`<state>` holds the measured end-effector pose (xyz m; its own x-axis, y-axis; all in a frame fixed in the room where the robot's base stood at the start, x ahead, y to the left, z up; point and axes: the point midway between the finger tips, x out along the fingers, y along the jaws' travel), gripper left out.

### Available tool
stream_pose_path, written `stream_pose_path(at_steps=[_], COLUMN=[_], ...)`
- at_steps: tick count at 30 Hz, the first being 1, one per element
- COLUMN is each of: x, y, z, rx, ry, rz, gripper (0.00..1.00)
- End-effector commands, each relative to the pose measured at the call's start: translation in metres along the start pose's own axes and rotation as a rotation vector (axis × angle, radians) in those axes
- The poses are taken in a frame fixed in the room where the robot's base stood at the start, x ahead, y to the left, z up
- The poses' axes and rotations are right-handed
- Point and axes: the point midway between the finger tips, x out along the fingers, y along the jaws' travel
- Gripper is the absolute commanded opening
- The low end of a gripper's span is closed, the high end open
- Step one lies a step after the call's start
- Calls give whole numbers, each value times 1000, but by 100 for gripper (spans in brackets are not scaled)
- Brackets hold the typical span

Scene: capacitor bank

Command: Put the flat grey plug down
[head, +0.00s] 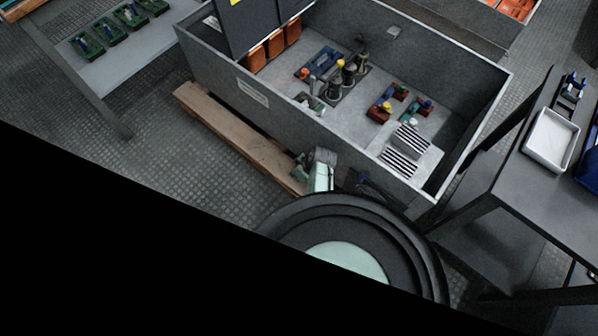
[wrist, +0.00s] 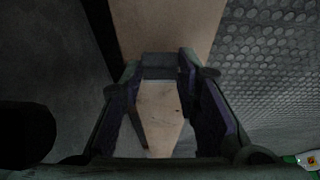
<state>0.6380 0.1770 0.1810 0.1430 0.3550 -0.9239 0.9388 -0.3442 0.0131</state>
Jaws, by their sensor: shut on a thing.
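My gripper (wrist: 160,85) has its two dark, purple-padded fingers shut on a flat grey plug (wrist: 160,66). The plug sits crosswise between the fingertips at their far end in the wrist view. Behind and below it is a pale wooden beam (wrist: 165,25); I cannot tell the gap between plug and beam. In the head view my gripper (head: 299,170) is outside the front wall of the grey bin, over the right end of the beam (head: 235,140). The plug cannot be made out there.
The open grey bin (head: 262,104) holds dark posts, a blue tray (head: 318,64), small red blocks and a striped plate (head: 404,148). A dark table (head: 545,190) with a white tray (head: 552,140) stands right. A grey bench (head: 108,62) with green holders stands upper left.

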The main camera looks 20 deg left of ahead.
Motion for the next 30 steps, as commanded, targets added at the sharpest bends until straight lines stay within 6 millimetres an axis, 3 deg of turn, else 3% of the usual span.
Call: stream_pose_path(at_steps=[14, 15, 24, 30], x=[13, 14, 17, 19], y=[-2, -2, -4, -6], z=[6, 7, 10, 11], rx=[1, 1, 2, 2], ry=[-2, -2, -5, -6], rz=[-2, -3, -7, -8], gripper=[18, 30, 49, 49])
